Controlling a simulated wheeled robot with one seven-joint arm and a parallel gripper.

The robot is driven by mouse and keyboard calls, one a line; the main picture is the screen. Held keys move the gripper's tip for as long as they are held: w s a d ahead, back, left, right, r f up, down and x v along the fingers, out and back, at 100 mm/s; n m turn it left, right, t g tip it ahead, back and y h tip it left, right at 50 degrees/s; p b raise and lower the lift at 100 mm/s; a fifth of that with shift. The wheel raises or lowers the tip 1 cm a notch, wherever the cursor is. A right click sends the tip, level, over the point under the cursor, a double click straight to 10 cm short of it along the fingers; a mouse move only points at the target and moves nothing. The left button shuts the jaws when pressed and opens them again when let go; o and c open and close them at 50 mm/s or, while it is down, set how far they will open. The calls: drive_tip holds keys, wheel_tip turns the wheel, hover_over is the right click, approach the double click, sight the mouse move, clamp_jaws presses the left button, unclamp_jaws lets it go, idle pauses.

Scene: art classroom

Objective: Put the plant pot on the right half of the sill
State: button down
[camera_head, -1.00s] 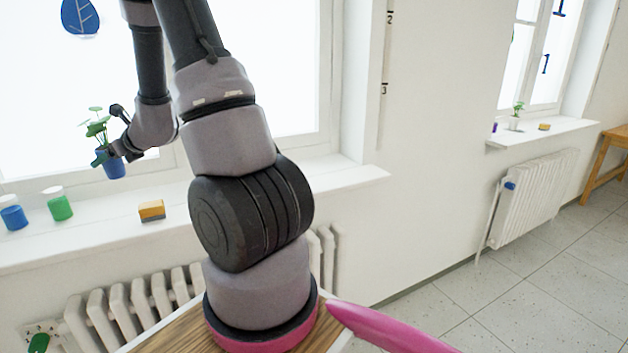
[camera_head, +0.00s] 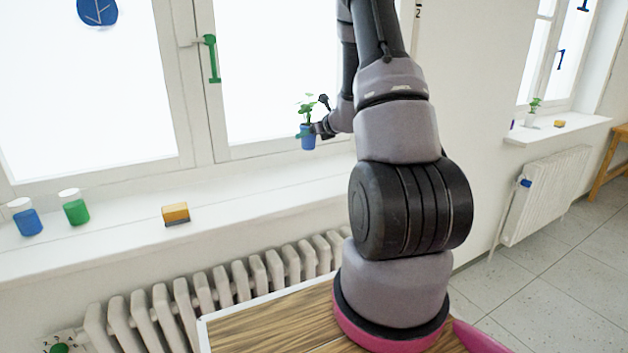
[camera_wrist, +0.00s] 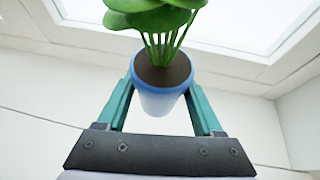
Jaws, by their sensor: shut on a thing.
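The plant pot (camera_head: 308,138) is small and blue with a green leafy plant in it. My gripper (camera_head: 314,131) is shut on it and holds it upright in the air above the right part of the near sill (camera_head: 130,236), in front of the window. In the wrist view the pot (camera_wrist: 160,98) sits between the two teal fingers of my gripper (camera_wrist: 161,100), with dark soil and green stems showing. The pot's underside is clear of the sill. My arm hides the sill's right end.
A blue-and-white jar (camera_head: 26,218), a green-and-white jar (camera_head: 74,208) and a yellow-and-grey block (camera_head: 176,214) stand on the left part of the sill. The sill right of the block looks clear. A radiator (camera_head: 215,298) is below. A far sill (camera_head: 560,131) holds another potted plant (camera_head: 532,112).

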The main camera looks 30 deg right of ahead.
drive_tip(key=shift+s, duration=0.1)
wheel_tip(320, 180, down, 10)
drive_tip(key=shift+a+r, duration=0.1)
drive_tip(key=shift+a, duration=0.05)
idle(0.5)
drive_tip(key=shift+c, duration=0.2)
unclamp_jaws()
